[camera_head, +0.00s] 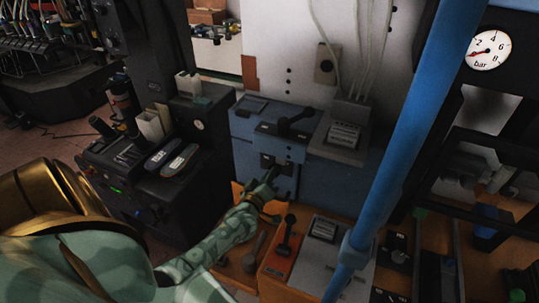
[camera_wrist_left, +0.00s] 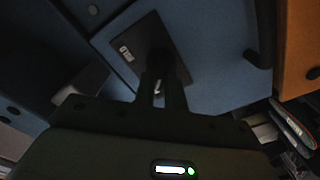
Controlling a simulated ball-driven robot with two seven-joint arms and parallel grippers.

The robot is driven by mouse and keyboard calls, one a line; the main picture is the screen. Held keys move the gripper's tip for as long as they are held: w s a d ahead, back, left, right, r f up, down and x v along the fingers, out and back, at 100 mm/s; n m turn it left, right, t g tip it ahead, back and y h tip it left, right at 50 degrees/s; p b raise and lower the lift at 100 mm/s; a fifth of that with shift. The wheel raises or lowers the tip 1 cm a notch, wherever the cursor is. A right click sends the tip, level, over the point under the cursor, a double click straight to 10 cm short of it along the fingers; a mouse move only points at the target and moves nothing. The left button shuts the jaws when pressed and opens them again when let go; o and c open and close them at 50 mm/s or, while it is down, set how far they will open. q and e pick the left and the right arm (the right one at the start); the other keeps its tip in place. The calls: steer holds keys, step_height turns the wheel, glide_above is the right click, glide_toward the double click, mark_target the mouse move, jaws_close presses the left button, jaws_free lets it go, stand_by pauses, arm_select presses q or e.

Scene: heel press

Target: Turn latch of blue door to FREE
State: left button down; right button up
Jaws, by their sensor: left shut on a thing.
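The blue door (camera_head: 245,158) is on the front of a blue cabinet in the middle of the head view. A black latch plate (camera_head: 269,161) sits on it. In the left wrist view the plate (camera_wrist_left: 135,35) looks tilted and bears a small white label (camera_wrist_left: 126,53), too small to read. My left gripper (camera_head: 270,181) reaches the door from below. In the wrist view the left gripper (camera_wrist_left: 161,90) is shut on the dark latch knob (camera_wrist_left: 158,60) in front of the plate. The fingers and shadow hide much of the knob, so its setting cannot be told. My right gripper is not in view.
A black lever (camera_head: 297,119) stands on the cabinet top, above the door. An orange box with a black lever (camera_head: 284,240) stands right of my left forearm. A blue bar (camera_head: 400,140) crosses the right side. A black machine (camera_head: 150,165) stands to the left.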

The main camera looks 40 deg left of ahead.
arm_select(q)
steer(key=c, duration=1.5)
jaws_free()
steer(key=shift+o, duration=0.2)
steer(key=v, duration=1.6)
steer(key=shift+s+p, duration=0.2)
steer(key=shift+p, duration=0.15)
steer(key=shift+a, duration=0.1)
